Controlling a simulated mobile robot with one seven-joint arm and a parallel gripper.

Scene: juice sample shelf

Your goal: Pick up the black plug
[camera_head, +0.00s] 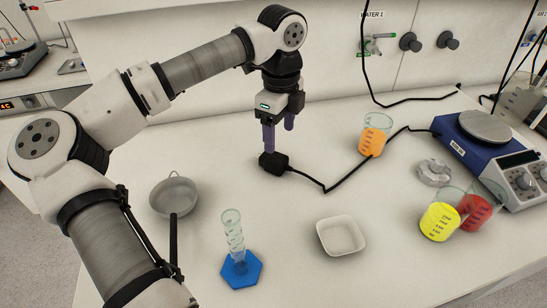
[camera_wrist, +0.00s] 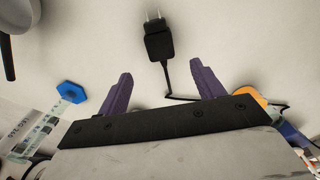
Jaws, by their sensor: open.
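The black plug (camera_head: 274,162) lies on the white bench below my gripper (camera_head: 279,140) in the head view, with its cable running off to the right. In the wrist view the plug (camera_wrist: 157,42) shows its two metal prongs pointing to the top of the picture. My gripper (camera_wrist: 160,85) has its two purple fingers spread wide, with nothing between them. In the wrist view the plug lies beyond the fingertips, roughly centred between them. In the head view one fingertip overlaps the plug; I cannot tell whether they touch.
A white dish (camera_head: 341,236) is in front. Beakers with orange (camera_head: 373,142), yellow (camera_head: 440,221) and red (camera_head: 474,212) liquid and a blue hotplate (camera_head: 460,145) stand to the right.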

